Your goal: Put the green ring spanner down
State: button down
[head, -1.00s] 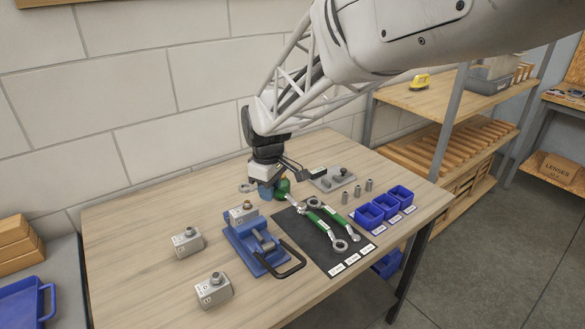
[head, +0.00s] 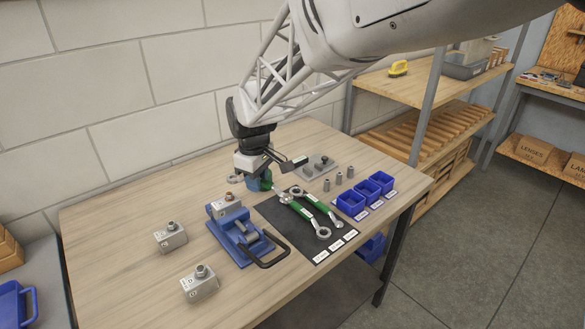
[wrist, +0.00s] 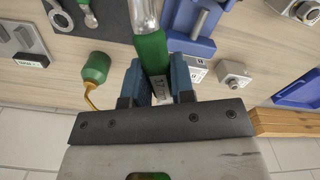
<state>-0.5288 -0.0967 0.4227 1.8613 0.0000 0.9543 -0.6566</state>
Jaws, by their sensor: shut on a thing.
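My gripper (wrist: 159,85) is shut on the green handle of the green ring spanner (wrist: 150,50), near its labelled end. The spanner's bright metal shaft runs away from the gripper, and its far end is out of the wrist view. In the head view my gripper (head: 257,183) is low over the table, behind the dark mat (head: 276,223). Two other green-handled spanners (head: 326,211) lie on the mat, with white labels along its front edge. I cannot tell whether the held spanner touches the mat.
A blue vise (head: 232,237) with a black handle stands left of the mat. A green oil bottle (wrist: 96,68) with a brass spout is close beside my gripper. Grey blocks (head: 171,237) stand further left. Blue bins (head: 350,204) and small metal cylinders (head: 338,178) are at right.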

jog(key=w+d+f+m, duration=0.2)
jog(key=d+f+m, duration=0.2)
jog(key=d, duration=0.3)
jog(key=shift+w+f+m, duration=0.3)
jog(key=shift+w+f, duration=0.1)
jog(key=shift+f, duration=0.25)
jog(key=shift+f, duration=0.1)
send_over(286, 226)
jog(key=shift+w+f, duration=0.15)
jog(key=shift+f, duration=2.9)
jog(key=shift+f, duration=1.85)
jog(key=shift+f, duration=0.15)
jog(key=c, duration=1)
grip_release()
jog(key=shift+o, duration=0.2)
